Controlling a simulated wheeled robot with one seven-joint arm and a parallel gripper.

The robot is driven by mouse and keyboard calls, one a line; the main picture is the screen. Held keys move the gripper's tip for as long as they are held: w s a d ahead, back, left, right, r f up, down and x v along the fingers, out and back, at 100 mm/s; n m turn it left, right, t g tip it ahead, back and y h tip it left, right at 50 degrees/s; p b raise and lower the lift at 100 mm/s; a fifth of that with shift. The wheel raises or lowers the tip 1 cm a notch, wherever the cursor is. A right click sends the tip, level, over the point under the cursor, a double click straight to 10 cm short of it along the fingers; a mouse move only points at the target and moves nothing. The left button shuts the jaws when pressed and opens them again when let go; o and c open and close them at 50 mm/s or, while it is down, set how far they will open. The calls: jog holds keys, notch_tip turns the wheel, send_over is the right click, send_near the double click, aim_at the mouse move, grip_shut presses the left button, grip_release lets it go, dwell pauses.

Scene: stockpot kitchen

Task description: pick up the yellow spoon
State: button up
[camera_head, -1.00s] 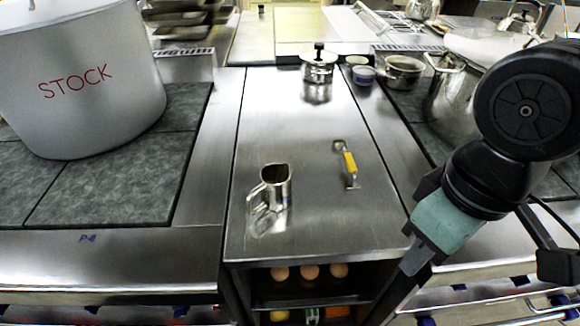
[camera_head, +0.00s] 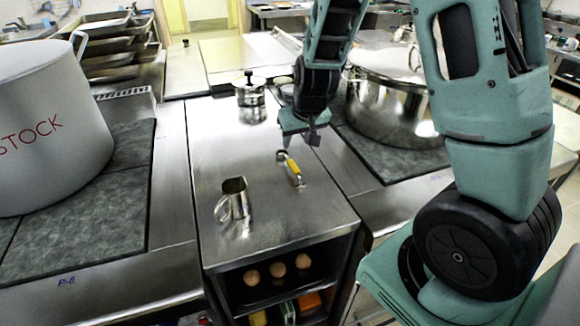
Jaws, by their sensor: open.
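The yellow spoon (camera_head: 293,167) lies on the steel counter (camera_head: 262,215), its handle yellow and its ends metal. It points from upper left to lower right. My gripper (camera_head: 302,136) hangs just above and behind the spoon's far end, pointing down, apart from the spoon as far as I can tell. It looks open and empty; its fingertips are small and partly hard to make out.
A steel jug (camera_head: 234,200) stands left of the spoon. A lidded steel pot (camera_head: 249,98) stands at the back. A large steel pot (camera_head: 385,110) is close on the right, and a big white stockpot (camera_head: 45,130) on the left. Eggs (camera_head: 277,270) sit on a shelf below.

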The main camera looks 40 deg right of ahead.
aim_at(291, 162)
jog(key=x, duration=0.8)
jog(key=shift+f, duration=0.15)
jog(key=shift+p+x, duration=1.05)
jog(key=shift+x, duration=1.6)
jog(key=shift+d, duration=0.1)
grip_shut()
